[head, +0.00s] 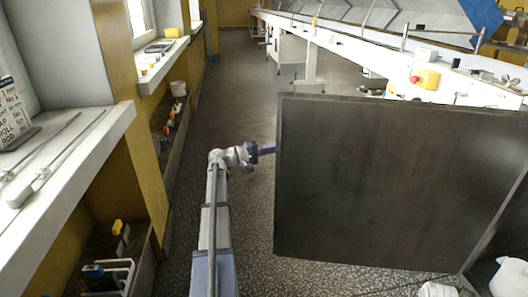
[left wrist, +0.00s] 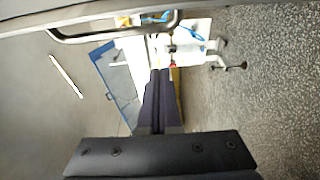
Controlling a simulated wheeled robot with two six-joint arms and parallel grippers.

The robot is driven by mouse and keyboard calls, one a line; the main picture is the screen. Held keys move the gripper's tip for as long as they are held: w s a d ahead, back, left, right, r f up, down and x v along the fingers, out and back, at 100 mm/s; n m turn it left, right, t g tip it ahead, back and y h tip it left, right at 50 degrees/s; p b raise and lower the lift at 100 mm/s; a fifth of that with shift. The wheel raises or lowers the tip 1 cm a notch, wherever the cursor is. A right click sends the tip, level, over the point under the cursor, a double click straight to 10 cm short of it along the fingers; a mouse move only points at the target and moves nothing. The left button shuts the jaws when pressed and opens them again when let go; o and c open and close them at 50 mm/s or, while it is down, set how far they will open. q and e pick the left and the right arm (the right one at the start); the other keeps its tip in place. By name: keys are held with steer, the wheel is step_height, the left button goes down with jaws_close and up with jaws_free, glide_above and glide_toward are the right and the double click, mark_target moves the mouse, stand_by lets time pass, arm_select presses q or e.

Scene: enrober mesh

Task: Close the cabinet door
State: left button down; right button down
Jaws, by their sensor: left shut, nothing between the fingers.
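The cabinet door (head: 395,180) is a large dark grey panel that stands open in the right half of the head view. My left gripper (head: 268,150) is at the door's free left edge, with its fingertips partly hidden behind that edge. In the left wrist view, the shut fingers (left wrist: 158,95) hold nothing. A dark bar handle (left wrist: 115,35) shows along the top of that view, on what appears to be the door's far face, apart from the fingers. I cannot tell whether the fingertips touch the door. My right gripper is in neither view.
A long white machine line (head: 345,38) runs behind the door. A window ledge (head: 75,150) lines the left. Speckled floor (head: 245,100) is free between them.

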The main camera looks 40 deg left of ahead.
mark_target(279, 154)
arm_select(q)
steer(key=shift+s+d, duration=1.3)
steer(key=shift+d, duration=0.2)
